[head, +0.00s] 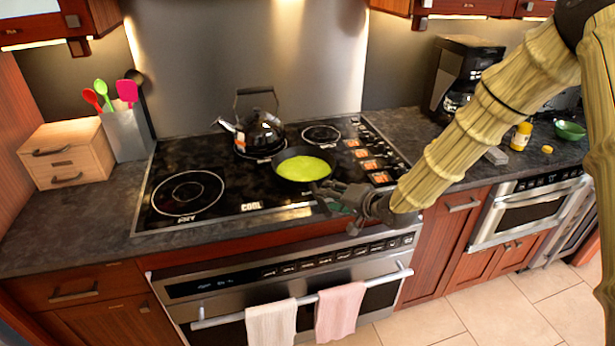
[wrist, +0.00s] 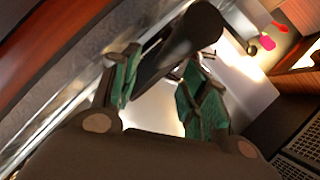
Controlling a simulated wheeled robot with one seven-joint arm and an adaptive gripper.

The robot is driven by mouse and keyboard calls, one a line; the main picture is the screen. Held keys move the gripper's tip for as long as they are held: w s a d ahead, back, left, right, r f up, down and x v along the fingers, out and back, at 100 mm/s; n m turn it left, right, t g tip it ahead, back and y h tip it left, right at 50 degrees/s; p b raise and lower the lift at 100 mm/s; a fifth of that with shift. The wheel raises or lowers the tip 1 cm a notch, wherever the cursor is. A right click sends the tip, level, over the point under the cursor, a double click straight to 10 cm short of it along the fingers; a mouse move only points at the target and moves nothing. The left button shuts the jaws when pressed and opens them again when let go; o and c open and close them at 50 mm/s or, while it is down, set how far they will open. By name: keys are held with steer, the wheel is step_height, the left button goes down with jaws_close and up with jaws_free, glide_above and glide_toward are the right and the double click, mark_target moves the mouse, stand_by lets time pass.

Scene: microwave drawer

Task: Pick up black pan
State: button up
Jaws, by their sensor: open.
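The black pan (head: 277,173) with a yellow-green inside sits on the black cooktop. Its handle side points toward the front right, where my gripper (head: 333,197) is at the cooktop's front edge. In the wrist view, my gripper (wrist: 162,85) is open, with its green-padded fingers apart. A dark, elongated thing (wrist: 190,35), which looks like the pan's handle, reaches down between the fingers. I cannot tell whether either finger touches it. In the head view, my gripper hides most of the handle.
A kettle (head: 262,135) stands behind the pan. A utensil holder (head: 126,135) and a wooden box (head: 68,155) are at left. A coffee maker (head: 460,75) stands at back right. Two towels (head: 340,312) hang on the oven handle. The cooktop's left burner (head: 187,193) is clear.

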steer(key=shift+a+p+x, duration=0.25)
steer(key=shift+p+x, duration=0.9)
steer(key=shift+x, duration=1.35)
steer(key=shift+s+r, duration=0.1)
steer(key=shift+c, duration=0.2)
jaws_close()
steer(key=shift+r, duration=0.1)
